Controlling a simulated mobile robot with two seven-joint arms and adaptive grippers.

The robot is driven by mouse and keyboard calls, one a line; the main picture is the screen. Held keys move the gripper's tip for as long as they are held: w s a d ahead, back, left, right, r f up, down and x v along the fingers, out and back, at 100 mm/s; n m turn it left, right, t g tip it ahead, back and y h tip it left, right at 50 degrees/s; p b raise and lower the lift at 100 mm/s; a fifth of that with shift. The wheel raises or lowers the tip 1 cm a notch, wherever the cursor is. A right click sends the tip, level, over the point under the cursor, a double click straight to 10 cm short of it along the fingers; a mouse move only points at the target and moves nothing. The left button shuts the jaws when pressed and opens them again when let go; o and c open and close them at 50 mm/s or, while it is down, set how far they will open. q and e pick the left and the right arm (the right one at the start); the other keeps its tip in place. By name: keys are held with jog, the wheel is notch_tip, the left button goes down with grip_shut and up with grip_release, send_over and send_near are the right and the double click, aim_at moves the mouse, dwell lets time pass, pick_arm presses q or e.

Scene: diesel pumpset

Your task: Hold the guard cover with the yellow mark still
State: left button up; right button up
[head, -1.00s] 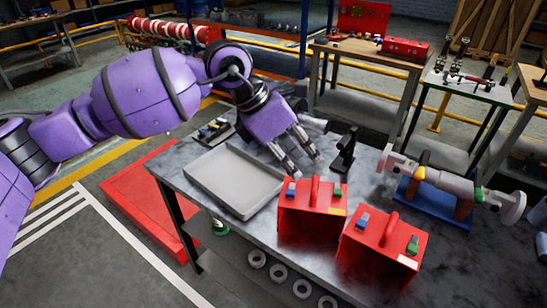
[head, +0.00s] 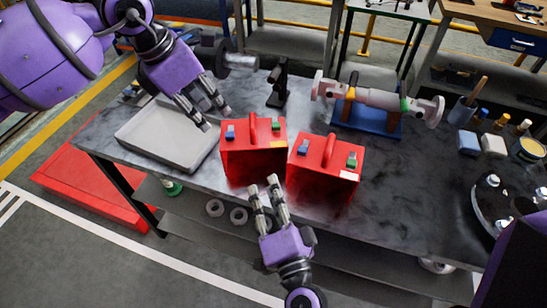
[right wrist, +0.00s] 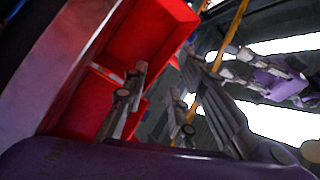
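Two red guard covers, each with a top handle and blue and green latches, stand side by side on the grey bench. The right cover (head: 318,177) has a whitish label. My right gripper (head: 264,186) is open and empty, just in front of the left cover's lower edge. In the right wrist view, red surfaces (right wrist: 150,32) lie close beyond its parted fingers. My left gripper (head: 211,117) is open, above the tray and left of the left cover.
A grey tray (head: 140,152) lies at the bench's left end. A black stand (head: 278,85) and a pipe assembly on a blue base (head: 366,121) stand behind the covers. Cups and small blocks are at the right. The bench right of the covers (head: 410,190) is mostly clear.

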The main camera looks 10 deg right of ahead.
aim_at(275, 135)
jog(key=w+d+r+m+h, duration=0.1)
jog(key=w+m+h, duration=0.1)
jog(key=w, duration=0.3)
jog(key=w+d+r+m+g+h, duration=0.1)
jog(key=w+d+m+h, duration=0.1)
jog(key=w+m, duration=0.2)
jog(key=w+d+r+m+h, duration=0.1)
jog(key=w+m+h, duration=0.1)
jog(key=w, duration=0.4)
jog(key=shift+d+r+m, duration=0.1)
jog(key=shift+d+m, duration=0.25)
jog(key=shift+m, duration=0.25)
grip_shut()
jog(key=shift+c, duration=1)
grip_release()
jog(key=shift+s, duration=0.1)
grip_shut()
